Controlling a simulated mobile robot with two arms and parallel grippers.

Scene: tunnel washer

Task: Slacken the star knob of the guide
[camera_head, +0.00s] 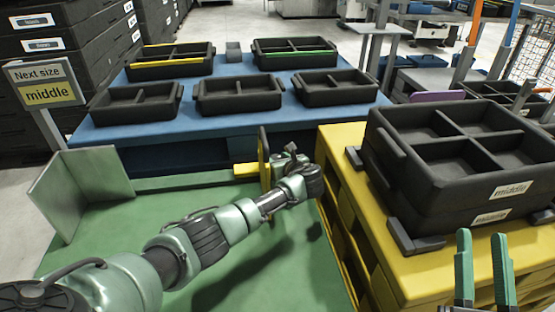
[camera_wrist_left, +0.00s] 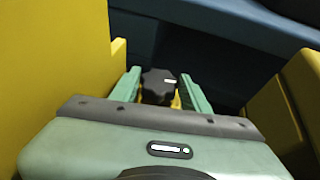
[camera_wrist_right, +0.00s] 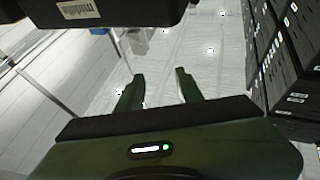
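The guide is an upright yellow plate (camera_head: 264,158) at the far edge of the green table, beside the yellow stand. It fills the left of the left wrist view (camera_wrist_left: 50,60). Its black star knob (camera_wrist_left: 157,84), with a small white mark, shows between the fingers of my left gripper (camera_wrist_left: 160,76). The fingers are spread on either side of it, and I cannot tell whether they touch it. In the head view my left arm ends at the guide and its hand hides part of it. My right gripper (camera_head: 482,236) is open and empty at the lower right.
Black divided crates (camera_head: 470,150) are stacked on the yellow stand (camera_head: 345,190) to the right. A blue table (camera_head: 230,70) behind bears several black trays. A grey angled panel (camera_head: 80,190) stands at the left of the green table (camera_head: 200,270). A sign reads "Next size middle" (camera_head: 45,84).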

